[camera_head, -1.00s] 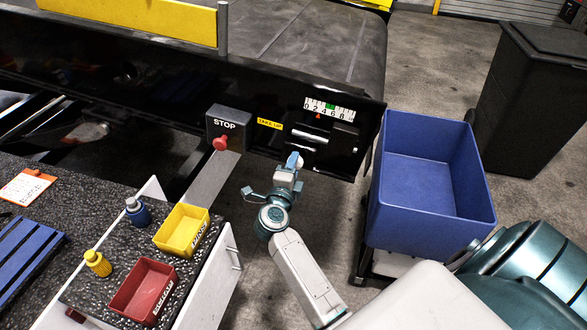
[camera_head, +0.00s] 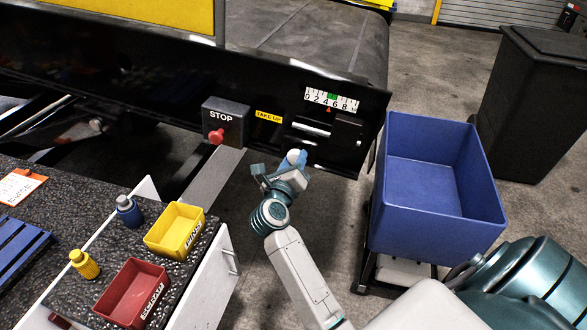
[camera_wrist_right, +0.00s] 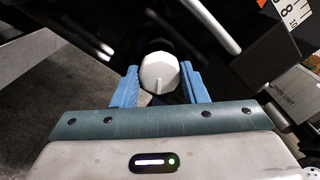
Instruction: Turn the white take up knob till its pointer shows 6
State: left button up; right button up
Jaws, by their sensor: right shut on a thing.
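My left gripper is not in view.
A red STOP button (camera_head: 216,136) and a yellow TAKE UP label (camera_head: 269,117) are left of the scale. A blue bin (camera_head: 427,225) stands close on the right. A counter at left holds a yellow tray (camera_head: 160,251) and a red tray (camera_head: 122,315).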

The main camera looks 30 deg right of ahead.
jog(key=m+b, duration=0.1)
jog(key=m, duration=0.1)
jog(key=m+b, duration=0.1)
jog(key=b, duration=0.1)
jog(key=shift+f+m, duration=0.3)
jog(key=shift+m, duration=0.1)
jog(key=m+b, duration=0.2)
jog(key=b, duration=0.1)
jog(key=shift+r+m, duration=0.1)
jog(key=shift+m, duration=0.3)
jog(key=shift+r+b, duration=0.1)
jog(key=shift+b, duration=0.2)
jog(key=shift+m, duration=0.4)
jog(key=o, duration=1)
jog(key=shift+c, duration=0.2)
jog(key=shift+a, duration=0.1)
